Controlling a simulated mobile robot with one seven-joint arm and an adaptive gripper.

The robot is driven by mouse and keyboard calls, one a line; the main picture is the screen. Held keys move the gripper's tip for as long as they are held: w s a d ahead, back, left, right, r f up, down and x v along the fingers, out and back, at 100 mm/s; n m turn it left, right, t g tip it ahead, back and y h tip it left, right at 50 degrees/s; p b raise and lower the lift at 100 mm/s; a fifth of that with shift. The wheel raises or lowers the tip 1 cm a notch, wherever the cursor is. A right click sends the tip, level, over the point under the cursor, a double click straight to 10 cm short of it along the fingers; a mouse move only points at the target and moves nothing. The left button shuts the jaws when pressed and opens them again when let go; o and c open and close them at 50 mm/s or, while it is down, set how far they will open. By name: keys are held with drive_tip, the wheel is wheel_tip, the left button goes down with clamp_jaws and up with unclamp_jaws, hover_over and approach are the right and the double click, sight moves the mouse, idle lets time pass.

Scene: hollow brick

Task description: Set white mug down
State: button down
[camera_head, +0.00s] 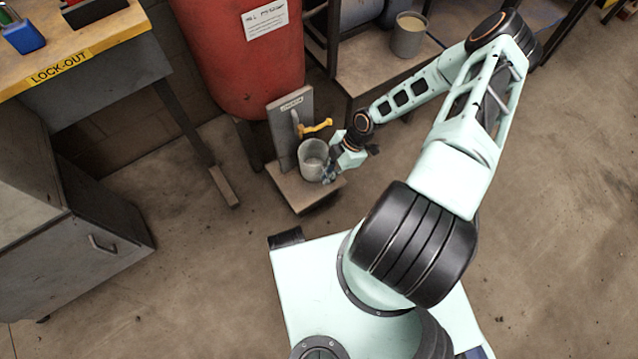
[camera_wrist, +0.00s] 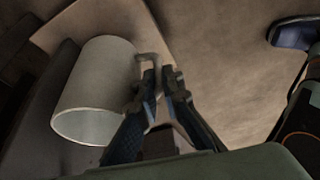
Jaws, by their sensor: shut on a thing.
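The white mug (camera_head: 313,161), greyish in this light, is upright with its opening facing up. In the wrist view the mug (camera_wrist: 92,88) lies to the left of the fingers, its handle (camera_wrist: 150,62) pointing toward them. My gripper (camera_head: 330,171) is at the mug's right side; in the wrist view my gripper (camera_wrist: 162,80) is shut on the handle. The mug is over a small low wooden platform (camera_head: 300,197), close to the upright grey panel (camera_head: 281,143). I cannot tell whether its base touches the platform. The fingers partly hide the handle.
A yellow lever (camera_head: 319,127) sticks out beside the panel, just behind the mug. A red tank (camera_head: 240,60) stands behind. A grey container (camera_head: 408,38) is on a shelf (camera_head: 365,70) at the back. A workbench (camera_head: 110,35) and cabinet (camera_head: 75,225) are left. Floor at right is clear.

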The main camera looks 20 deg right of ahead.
drive_tip(key=shift+w+b+x, duration=0.25)
drive_tip(key=shift+b+x, duration=0.1)
drive_tip(key=shift+x, duration=0.75)
drive_tip(key=shift+w+b+x, duration=0.25)
drive_tip(key=shift+b+x, duration=0.15)
drive_tip(key=shift+x, duration=0.7)
drive_tip(key=shift+w+b+x, duration=0.25)
drive_tip(key=shift+b+x, duration=0.1)
drive_tip(key=shift+x, duration=0.75)
drive_tip(key=shift+d+f, duration=0.1)
drive_tip(key=shift+f, duration=0.05)
drive_tip(key=c, duration=2.1)
unclamp_jaws()
drive_tip(key=p+v, duration=0.4)
drive_tip(key=v, duration=0.8)
